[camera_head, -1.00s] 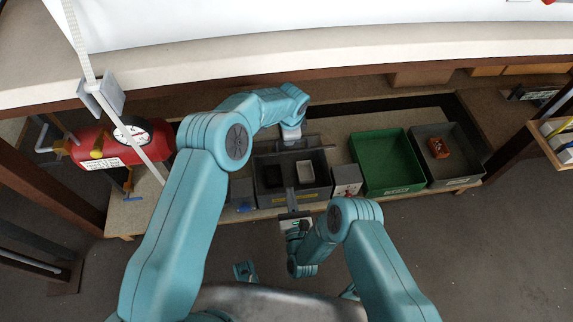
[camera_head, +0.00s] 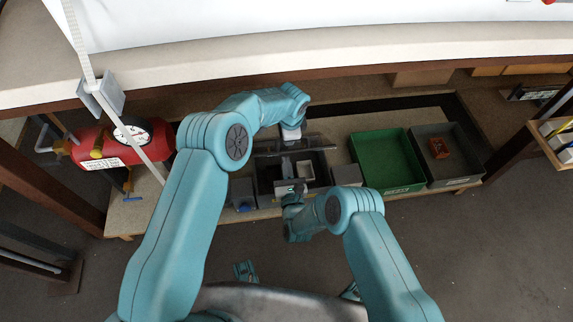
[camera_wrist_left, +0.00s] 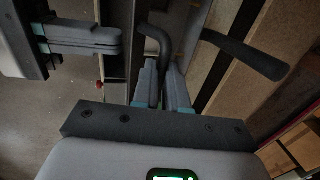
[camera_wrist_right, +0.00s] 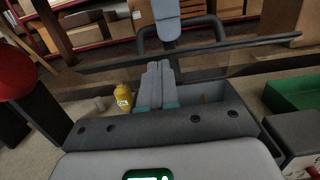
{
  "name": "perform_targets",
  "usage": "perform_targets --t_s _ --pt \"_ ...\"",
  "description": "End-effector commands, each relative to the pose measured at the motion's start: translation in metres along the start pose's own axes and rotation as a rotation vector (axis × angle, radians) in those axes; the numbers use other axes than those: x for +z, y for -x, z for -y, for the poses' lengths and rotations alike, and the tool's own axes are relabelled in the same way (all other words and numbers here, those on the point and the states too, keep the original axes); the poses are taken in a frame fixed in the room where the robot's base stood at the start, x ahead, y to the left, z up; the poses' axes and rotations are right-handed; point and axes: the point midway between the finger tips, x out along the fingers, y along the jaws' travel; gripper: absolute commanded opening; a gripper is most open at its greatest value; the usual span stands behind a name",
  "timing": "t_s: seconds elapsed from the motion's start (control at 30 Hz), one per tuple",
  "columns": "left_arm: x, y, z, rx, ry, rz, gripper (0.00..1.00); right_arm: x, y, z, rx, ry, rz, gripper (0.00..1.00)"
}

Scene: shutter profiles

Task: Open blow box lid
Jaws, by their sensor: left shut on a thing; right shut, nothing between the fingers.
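The grey blow box (camera_head: 262,186) stands on the low shelf in the middle of the head view. Its see-through lid (camera_head: 318,142) shows as a panel along the box's far side. In the right wrist view the lid's edge (camera_wrist_right: 235,46) runs across above the box (camera_wrist_right: 222,92). My left gripper (camera_head: 291,142) reaches over the far side. In the left wrist view its fingers (camera_wrist_left: 165,78) are shut on the dark bent handle (camera_wrist_left: 152,40). My right gripper (camera_head: 287,165) is shut and empty over the box, its fingers (camera_wrist_right: 157,80) pointing toward the lid and handle.
A red tank (camera_head: 93,147) lies at the left. A yellow bottle (camera_wrist_right: 124,97) stands beside the box. The worktop edge (camera_head: 330,72) overhangs the shelf.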

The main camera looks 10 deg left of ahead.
Motion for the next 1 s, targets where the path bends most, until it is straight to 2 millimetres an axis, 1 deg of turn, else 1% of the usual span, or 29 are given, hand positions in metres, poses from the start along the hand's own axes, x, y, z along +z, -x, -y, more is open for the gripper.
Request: perform_targets --t_s 0.03,0.2,0.47,0.5,0.53,0.57,0.87,1.0 --pt "0.003 -0.004 0.000 -0.001 -0.002 0.004 0.00 0.001 -0.001 0.000 0.000 0.000 -0.004 0.00" --pt "0.003 -0.005 0.000 0.001 -0.002 0.004 0.00 0.012 -0.010 0.000 0.001 0.001 -0.048 0.00" --pt "0.004 -0.006 -0.004 0.011 -0.003 0.008 0.00 0.013 -0.012 0.000 0.001 0.001 -0.053 0.00" --pt "0.004 -0.006 -0.004 0.012 -0.003 0.009 0.25 0.014 -0.013 0.000 0.001 0.001 -0.052 0.00" --pt "0.004 -0.006 -0.004 0.013 -0.003 0.009 0.35 0.014 -0.013 0.000 0.001 0.001 -0.052 0.00" --pt "0.003 -0.006 -0.004 0.013 -0.003 0.008 0.38 0.014 -0.013 0.000 0.001 0.002 -0.052 0.00" --pt "0.002 -0.003 -0.005 0.013 -0.002 0.006 0.38 0.014 -0.013 0.000 0.001 0.002 -0.051 0.00" --pt "0.001 0.015 -0.004 0.009 -0.002 0.005 0.38 0.014 -0.013 0.000 0.000 0.002 -0.054 0.00"
